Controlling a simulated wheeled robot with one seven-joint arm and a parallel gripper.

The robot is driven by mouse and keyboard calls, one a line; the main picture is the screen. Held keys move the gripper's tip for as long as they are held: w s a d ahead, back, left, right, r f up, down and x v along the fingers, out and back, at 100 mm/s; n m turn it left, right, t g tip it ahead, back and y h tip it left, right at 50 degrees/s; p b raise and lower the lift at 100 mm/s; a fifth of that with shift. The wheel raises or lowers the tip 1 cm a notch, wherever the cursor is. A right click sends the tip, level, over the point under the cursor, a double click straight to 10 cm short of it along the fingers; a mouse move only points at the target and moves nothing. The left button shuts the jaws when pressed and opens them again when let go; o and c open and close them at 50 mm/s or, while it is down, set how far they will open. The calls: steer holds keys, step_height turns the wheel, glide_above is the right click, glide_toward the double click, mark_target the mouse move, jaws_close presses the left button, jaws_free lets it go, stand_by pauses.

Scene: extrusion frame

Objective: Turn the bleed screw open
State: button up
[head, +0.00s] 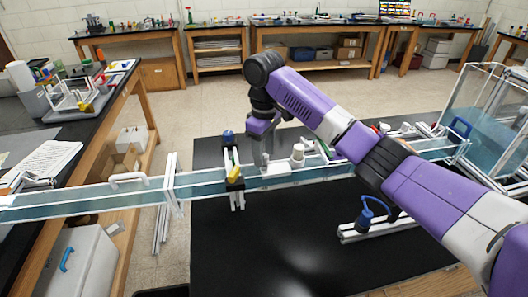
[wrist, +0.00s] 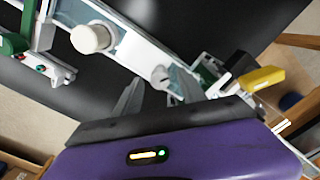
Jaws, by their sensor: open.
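A small pale grey screw head (wrist: 160,76), which looks like the bleed screw, sits on the clear flume channel in the wrist view. My gripper (wrist: 158,92) is open, its two grey fingers on either side of the screw's place in that picture. I cannot tell whether they touch it. In the head view my gripper (head: 265,160) points down over the channel, between a yellow lever (head: 234,173) and a white round knob (head: 298,152). The screw cannot be made out there. The white knob also shows in the wrist view (wrist: 90,38), apart from the fingers.
The yellow handle (wrist: 262,79) is close to the right of my gripper in the wrist view. The long clear channel (head: 205,184) crosses the black table (head: 270,240). A rail with a blue-handled part (head: 368,214) lies at the front right. The front middle of the table is clear.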

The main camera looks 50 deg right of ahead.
mark_target(264, 156)
step_height(264, 156, up, 8)
steer(key=shift+f, duration=0.1)
stand_by(0.4)
stand_by(0.4)
